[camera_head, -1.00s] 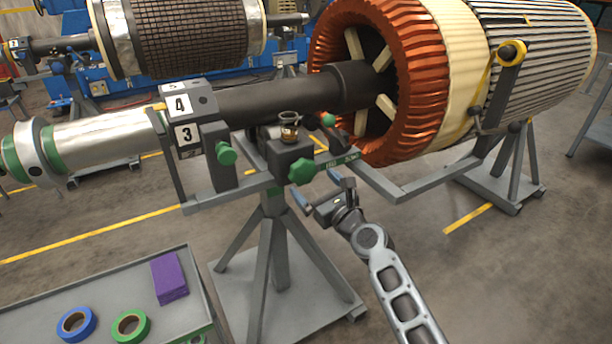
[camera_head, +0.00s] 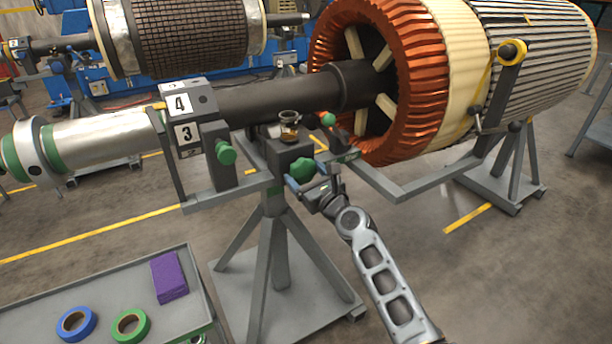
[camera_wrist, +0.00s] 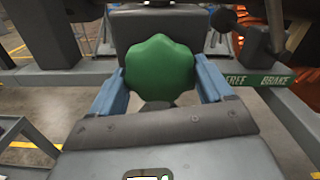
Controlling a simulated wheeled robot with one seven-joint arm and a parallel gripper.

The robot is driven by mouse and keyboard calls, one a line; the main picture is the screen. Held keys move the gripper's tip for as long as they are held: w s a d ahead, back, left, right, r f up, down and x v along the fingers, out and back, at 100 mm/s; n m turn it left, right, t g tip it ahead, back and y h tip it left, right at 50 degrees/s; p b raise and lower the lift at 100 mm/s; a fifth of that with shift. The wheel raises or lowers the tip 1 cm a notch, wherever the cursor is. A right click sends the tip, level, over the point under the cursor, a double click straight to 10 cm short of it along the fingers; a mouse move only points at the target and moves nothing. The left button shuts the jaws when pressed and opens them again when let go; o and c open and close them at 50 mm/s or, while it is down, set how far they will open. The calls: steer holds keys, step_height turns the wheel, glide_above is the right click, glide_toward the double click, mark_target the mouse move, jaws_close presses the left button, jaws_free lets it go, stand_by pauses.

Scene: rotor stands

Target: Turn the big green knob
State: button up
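The big green knob (camera_head: 303,169) is on the front of a dark block on the rotor stand. It is lobed and fills the middle of the wrist view (camera_wrist: 160,69). My gripper (camera_head: 307,184) is right at the knob, in front of it. In the wrist view its two blue fingers (camera_wrist: 160,84) are spread, one on the left and one on the right of the knob's lower part. The fingertips look very close to the knob's sides; I cannot tell whether they touch. The knob hides what is directly behind it.
Smaller green knobs sit at left (camera_head: 226,153) and right (camera_head: 328,119). The stand's crossbar, marked FREE and BRAKE (camera_wrist: 254,80), runs beside the knob. A grey cart (camera_head: 60,290) carries tape rolls and a purple block at lower left.

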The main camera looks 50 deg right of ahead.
steer(key=c, duration=0.4)
steer(key=shift+n, duration=0.4)
